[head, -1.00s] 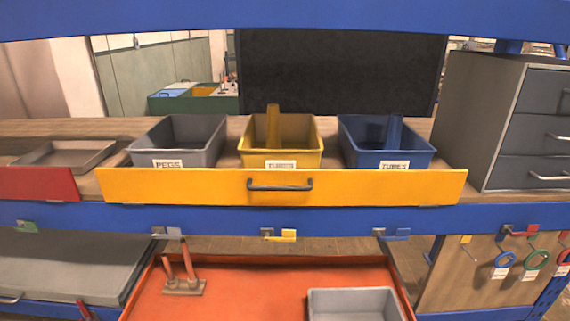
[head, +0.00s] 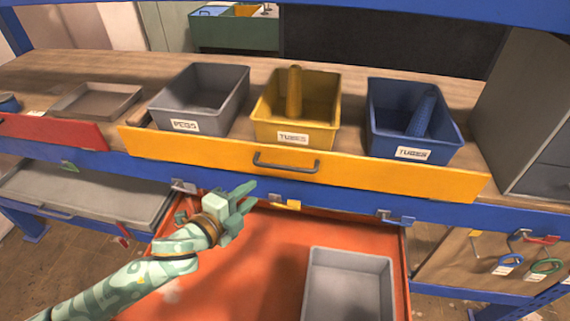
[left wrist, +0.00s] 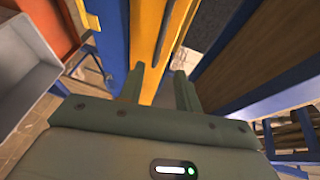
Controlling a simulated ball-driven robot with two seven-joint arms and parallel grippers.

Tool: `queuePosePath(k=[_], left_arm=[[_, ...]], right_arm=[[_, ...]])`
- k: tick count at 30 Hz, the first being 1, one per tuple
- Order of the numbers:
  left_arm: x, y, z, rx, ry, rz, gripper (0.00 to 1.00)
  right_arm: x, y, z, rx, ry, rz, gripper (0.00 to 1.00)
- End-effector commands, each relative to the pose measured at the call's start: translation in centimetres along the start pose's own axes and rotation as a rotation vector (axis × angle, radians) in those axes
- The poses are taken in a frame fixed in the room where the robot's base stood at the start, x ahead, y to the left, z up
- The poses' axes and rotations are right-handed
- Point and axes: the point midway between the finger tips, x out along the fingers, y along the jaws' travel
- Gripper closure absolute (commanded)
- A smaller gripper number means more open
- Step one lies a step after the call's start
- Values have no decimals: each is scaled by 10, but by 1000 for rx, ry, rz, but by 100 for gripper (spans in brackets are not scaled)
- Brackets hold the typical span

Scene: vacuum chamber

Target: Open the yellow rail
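The yellow rail (head: 400,176) is a long yellow front board along the shelf edge, with a dark handle (head: 286,164) at its middle. Behind it stand the grey, yellow and blue bins. My left gripper (head: 250,193) is in front of and a little below the rail, left of the handle and apart from it. In the left wrist view, my left gripper (left wrist: 158,80) has its two fingers spread with nothing between them, and the yellow rail (left wrist: 146,38) runs beyond the fingertips. My right gripper is not in view.
A red board (head: 60,131) is left of the yellow rail. A blue beam (head: 345,197) with small coloured latches, one of them yellow (head: 288,204), runs below it. Under that is an orange tray (head: 255,270) with a grey bin (head: 349,290). A grey cabinet stands at right.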

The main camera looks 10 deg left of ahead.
Motion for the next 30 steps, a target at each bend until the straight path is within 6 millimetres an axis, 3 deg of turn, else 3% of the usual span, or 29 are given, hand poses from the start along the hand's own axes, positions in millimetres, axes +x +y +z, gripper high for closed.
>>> queuePosePath(k=[4, 15, 21, 30], left_arm=[[37, -3, 0, -3, 0, -4, 66], [122, -1, 0, -3, 0, -1, 66], [140, -1, 0, -4, 0, 0, 66], [142, -1, 0, -4, 0, 0, 66]], right_arm=[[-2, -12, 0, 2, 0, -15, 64], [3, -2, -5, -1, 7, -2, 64], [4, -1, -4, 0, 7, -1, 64], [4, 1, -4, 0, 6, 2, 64]])
